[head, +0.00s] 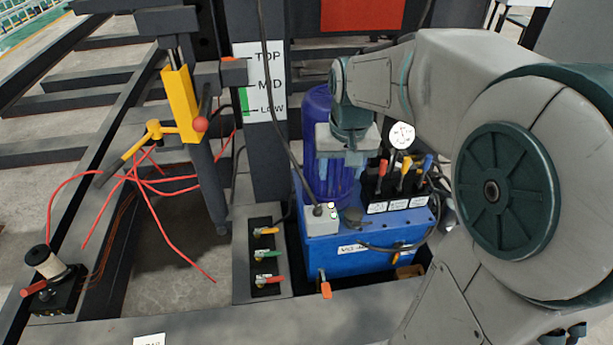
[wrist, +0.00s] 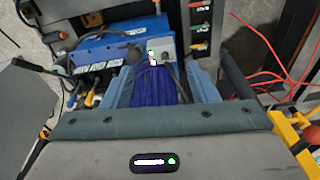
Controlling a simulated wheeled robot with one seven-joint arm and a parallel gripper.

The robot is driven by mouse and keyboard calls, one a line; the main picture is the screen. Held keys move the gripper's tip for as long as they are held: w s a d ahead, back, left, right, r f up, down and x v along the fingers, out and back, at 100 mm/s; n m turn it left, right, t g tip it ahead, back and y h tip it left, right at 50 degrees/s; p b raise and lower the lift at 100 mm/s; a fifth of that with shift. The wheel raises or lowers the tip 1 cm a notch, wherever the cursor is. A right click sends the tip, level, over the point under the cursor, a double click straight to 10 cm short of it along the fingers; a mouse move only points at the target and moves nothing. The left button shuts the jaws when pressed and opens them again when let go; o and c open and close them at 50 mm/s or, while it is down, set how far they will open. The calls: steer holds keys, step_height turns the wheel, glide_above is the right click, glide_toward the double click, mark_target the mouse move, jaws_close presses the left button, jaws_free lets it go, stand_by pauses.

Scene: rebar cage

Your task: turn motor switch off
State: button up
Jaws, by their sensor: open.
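The blue finned motor (head: 318,185) stands upright on the blue power unit (head: 345,245). A small light-grey box (head: 320,222), which looks like the motor's switch box, sits low on its front with a dark cable on top. Small bright marks show beside it; the switch position cannot be read. My gripper (head: 342,162) is over the upper part of the motor, above the box. In the wrist view my gripper (wrist: 162,80) is open, its fingers apart on either side of the motor (wrist: 160,90). The grey box (wrist: 183,64) shows beyond the fingertips; nothing is held.
Valve levers and a gauge (head: 401,135) stand right of the motor. A panel of three coloured handles (head: 266,255) lies left of the unit. A yellow lever assembly (head: 180,105), red wires (head: 150,185) and a dark post (head: 270,165) stand further left.

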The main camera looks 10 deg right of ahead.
steer(key=w+f+g+b, duration=0.1)
steer(key=w+f+b, duration=0.4)
steer(key=w+f, duration=0.7)
steer(key=m+g+b, duration=0.1)
steer(key=b, duration=0.4)
glide_toward(317, 207)
steer(key=shift+h, duration=0.4)
step_height(317, 207, down, 10)
steer(key=shift+r+b, duration=0.1)
steer(key=shift+b, duration=0.6)
steer(key=c, duration=1)
